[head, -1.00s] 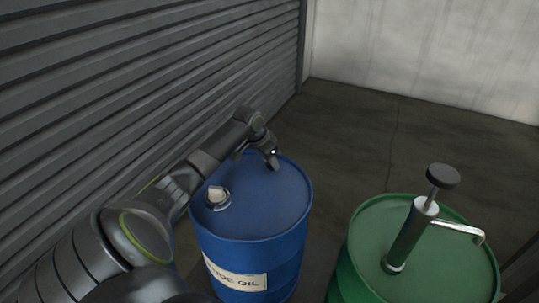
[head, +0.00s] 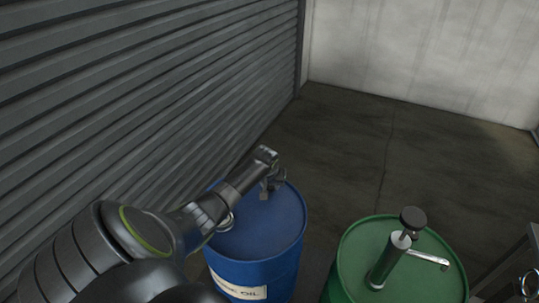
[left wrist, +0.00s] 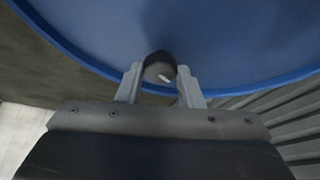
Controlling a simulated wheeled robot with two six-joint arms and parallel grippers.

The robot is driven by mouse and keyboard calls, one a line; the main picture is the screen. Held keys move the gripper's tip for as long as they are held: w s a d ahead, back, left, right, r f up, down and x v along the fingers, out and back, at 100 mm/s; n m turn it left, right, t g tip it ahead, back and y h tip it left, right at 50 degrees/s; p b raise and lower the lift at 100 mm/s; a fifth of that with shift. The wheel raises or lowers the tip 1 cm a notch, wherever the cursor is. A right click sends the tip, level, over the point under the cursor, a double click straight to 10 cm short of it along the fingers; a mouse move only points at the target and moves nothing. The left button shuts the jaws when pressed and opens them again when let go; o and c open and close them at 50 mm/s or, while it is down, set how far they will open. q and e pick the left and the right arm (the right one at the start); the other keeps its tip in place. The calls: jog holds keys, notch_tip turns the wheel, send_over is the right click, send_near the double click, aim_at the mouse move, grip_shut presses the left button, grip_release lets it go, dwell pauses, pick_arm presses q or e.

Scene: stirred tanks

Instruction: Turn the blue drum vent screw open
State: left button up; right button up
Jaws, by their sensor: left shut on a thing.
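The blue drum (head: 262,232) stands left of centre in the head view, with a pale label on its front. Its top also fills the upper part of the left wrist view (left wrist: 240,40). The dark round vent screw (left wrist: 158,66), with a small pale mark on it, sits near the drum's rim. My left gripper (head: 270,194) is over the far part of the drum top. In the left wrist view its two fingers (left wrist: 160,80) are shut on the vent screw, one on each side. In the head view the gripper hides the screw. My right gripper is not in view.
A green drum (head: 345,262) with an upright hand pump (head: 392,258) stands to the right. A round metal fitting (head: 225,222) on the blue drum is partly behind my left arm. A ribbed shutter wall (head: 150,100) runs along the left. The floor behind the drums is clear.

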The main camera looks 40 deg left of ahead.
pick_arm(q)
jog(key=n+p, duration=0.2)
jog(key=shift+w+d+r+n+g+y, duration=0.15)
jog(key=shift+r+n+g+y, duration=0.05)
jog(key=shift+n+g+y, duration=0.2)
jog(key=shift+w+f+n+g+y+p, duration=0.1)
jog(key=shift+n+g+y+p, duration=0.2)
jog(key=shift+n, duration=0.5)
jog(key=shift+f+n+g+y+p, duration=0.1)
jog(key=shift+n+g+p, duration=0.2)
jog(key=shift+n, duration=0.5)
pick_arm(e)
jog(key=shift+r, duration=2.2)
pick_arm(q)
jog(key=shift+n, duration=0.3)
jog(key=o, duration=1)
jog(key=shift+c, duration=0.2)
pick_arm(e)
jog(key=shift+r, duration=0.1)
pick_arm(q)
jog(key=shift+d+r+p, duration=0.2)
jog(key=shift+r+p, duration=0.1)
jog(key=shift+r, duration=0.2)
jog(key=p+v, duration=0.1)
jog(key=v, duration=1.5)
jog(key=shift+r, duration=0.15)
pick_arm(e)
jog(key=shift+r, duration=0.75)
